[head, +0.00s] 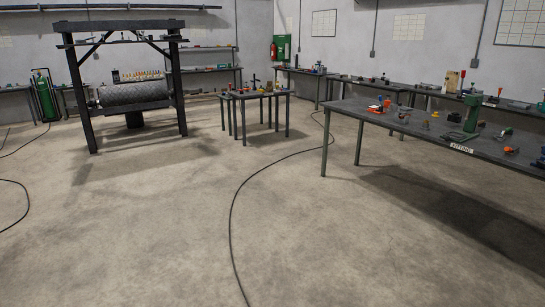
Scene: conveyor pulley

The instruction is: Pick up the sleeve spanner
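I cannot pick out the sleeve spanner for certain; the tools on the benches are too small and far away to tell apart. Several small tools and parts, some orange or red, lie on the long grey bench (345,104) at the right, which has a label (461,148) on its front edge that seems to read "FITTING". More small items stand on the small table (262,94) in the middle distance. Neither of my grippers shows in the head view.
A dark frame (179,85) holding a conveyor pulley (133,95) stands at the left. A green gas cylinder (44,98) is beyond it. A green tool (471,113) stands on the right bench. A black cable (231,215) crosses the otherwise open concrete floor. Benches line the back wall.

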